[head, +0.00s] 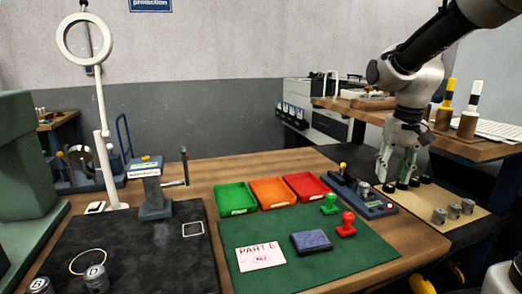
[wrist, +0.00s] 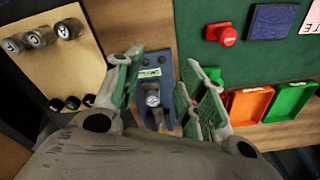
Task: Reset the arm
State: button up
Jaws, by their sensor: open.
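My gripper (head: 394,168) hangs from my arm at the right of the workbench in the head view. It points down near the blue-grey fixture (head: 374,205) and the dark pad at the bench's right end. In the wrist view my gripper (wrist: 163,95) is open, its two green-lined fingers spread apart. Between and beyond them lies the blue-grey fixture (wrist: 152,62) with a silver cylindrical part (wrist: 153,98) on it. Nothing is held between the fingers. I cannot tell the exact height of the fingertips above the bench.
Silver parts (head: 453,210) stand on a tan board right of my gripper, with black caps nearer to it. A green mat (head: 310,262) holds a red stamp (head: 347,225), a green stamp (head: 329,204) and an ink pad (head: 311,242). Green, orange and red trays (head: 306,187) stand behind it.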

jog(key=s+d+r+t, duration=0.1)
jog(key=s, duration=0.8)
jog(key=s+d+r+n+t, duration=0.1)
jog(key=s+t, duration=0.1)
jog(key=s, duration=0.7)
jog(key=shift+s+d+r+n, duration=0.2)
jog(key=shift+s+d+n, duration=0.1)
jog(key=shift+s+d, duration=0.05)
dwell(0.5)
